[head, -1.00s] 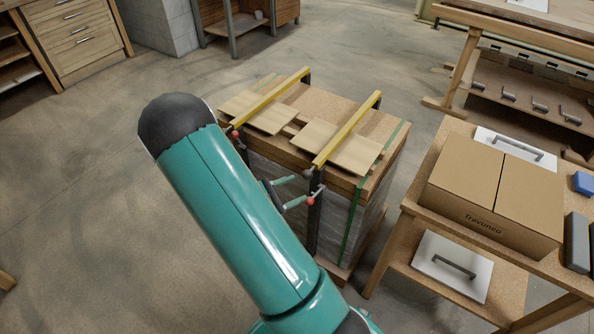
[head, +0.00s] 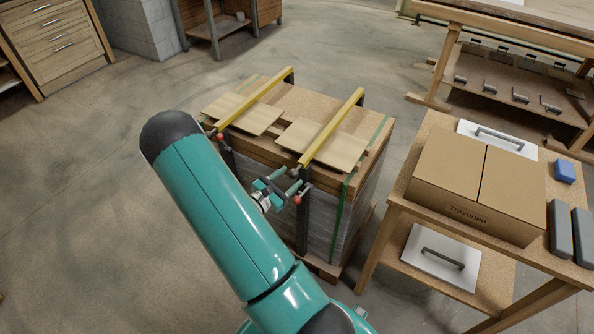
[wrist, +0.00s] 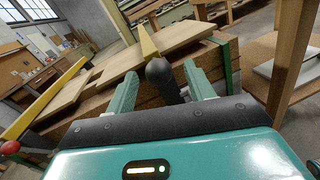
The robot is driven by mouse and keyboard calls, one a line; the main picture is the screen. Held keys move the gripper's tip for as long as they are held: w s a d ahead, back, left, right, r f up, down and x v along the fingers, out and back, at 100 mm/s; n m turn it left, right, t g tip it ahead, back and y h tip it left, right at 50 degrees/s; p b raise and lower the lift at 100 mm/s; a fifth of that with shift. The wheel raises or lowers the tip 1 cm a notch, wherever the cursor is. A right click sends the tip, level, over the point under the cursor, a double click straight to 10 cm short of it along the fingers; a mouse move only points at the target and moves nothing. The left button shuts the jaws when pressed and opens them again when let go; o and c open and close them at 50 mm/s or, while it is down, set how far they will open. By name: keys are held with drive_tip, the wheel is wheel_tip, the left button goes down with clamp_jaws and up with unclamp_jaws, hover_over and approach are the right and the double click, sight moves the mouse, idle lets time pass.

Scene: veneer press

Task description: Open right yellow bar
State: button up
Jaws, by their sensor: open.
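Two yellow bars lie across the wooden boards on top of the veneer press stack. The right yellow bar (head: 333,128) runs over a light board (head: 335,146), and a dark upright and a red-tipped part (head: 297,199) sit below its near end. The left yellow bar (head: 254,98) lies parallel to it. My gripper (head: 276,192) is open, just in front of the right bar's near end. In the wrist view, my gripper's two teal fingers (wrist: 160,92) stand on either side of a dark round knob (wrist: 158,70), with the right yellow bar (wrist: 148,42) behind it. Contact cannot be told.
A wooden bench (head: 396,190) with a cardboard box (head: 478,185) stands close on the right. White panels with dark handles lie on its top and lower shelf. Cabinets (head: 55,38) stand far left. The floor at left is clear.

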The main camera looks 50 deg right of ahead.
sight(298, 170)
drive_tip(key=d, duration=0.5)
drive_tip(key=shift+s, duration=0.15)
drive_tip(key=shift+c, duration=0.4)
drive_tip(key=shift+s, duration=0.1)
clamp_jaws()
